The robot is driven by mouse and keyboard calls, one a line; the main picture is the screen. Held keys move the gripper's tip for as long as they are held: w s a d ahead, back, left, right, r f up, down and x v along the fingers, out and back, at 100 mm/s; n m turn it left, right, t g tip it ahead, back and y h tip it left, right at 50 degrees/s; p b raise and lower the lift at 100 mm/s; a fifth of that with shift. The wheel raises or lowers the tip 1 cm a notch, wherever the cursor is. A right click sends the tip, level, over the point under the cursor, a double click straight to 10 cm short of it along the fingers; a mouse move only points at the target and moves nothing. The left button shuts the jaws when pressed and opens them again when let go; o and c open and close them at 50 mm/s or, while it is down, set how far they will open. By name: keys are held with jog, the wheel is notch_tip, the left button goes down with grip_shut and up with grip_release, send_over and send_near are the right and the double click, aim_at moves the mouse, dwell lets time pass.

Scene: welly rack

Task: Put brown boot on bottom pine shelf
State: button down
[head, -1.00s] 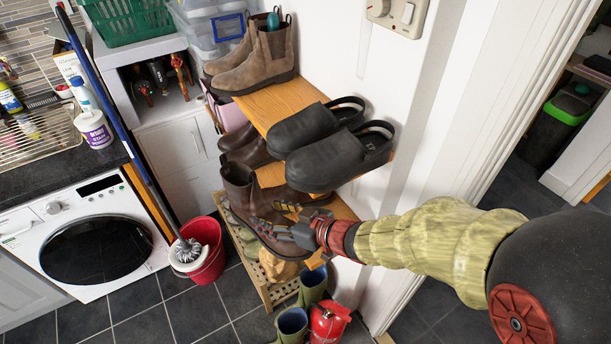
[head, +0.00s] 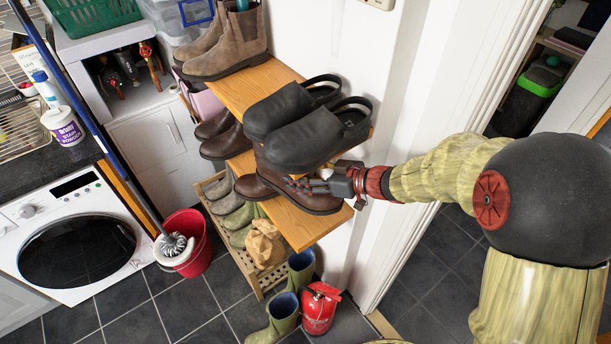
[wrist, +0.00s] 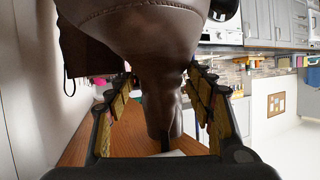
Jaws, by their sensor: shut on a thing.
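The brown boot (head: 312,203) is at the right end of the bottom pine shelf (head: 292,228), toe toward the right. The black clogs above hide much of its upper part. I cannot tell whether its sole touches the board or is just above it. My gripper (head: 318,184) is shut on the boot from the right, below the clogs. In the wrist view the boot (wrist: 158,75) fills the middle between the two fingers (wrist: 165,95), with the pine board (wrist: 85,150) behind it.
Black clogs (head: 315,138) and tan boots (head: 240,45) stand on the top pine shelf (head: 240,90). Brown shoes (head: 228,140) stand farther back on the bottom shelf. Below are a slatted rack (head: 247,262), green wellies (head: 284,308) and a red extinguisher (head: 320,308). The white wall borders the shelves.

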jog(key=shift+w+d+f+b, duration=0.35)
jog(key=shift+d+f+b, duration=0.15)
jog(key=shift+f, duration=0.3)
jog(key=c, duration=0.8)
grip_release()
jog(key=shift+o, duration=0.3)
jog(key=p+v, duration=0.3)
jog(key=v, duration=0.9)
jog(key=shift+p, duration=0.4)
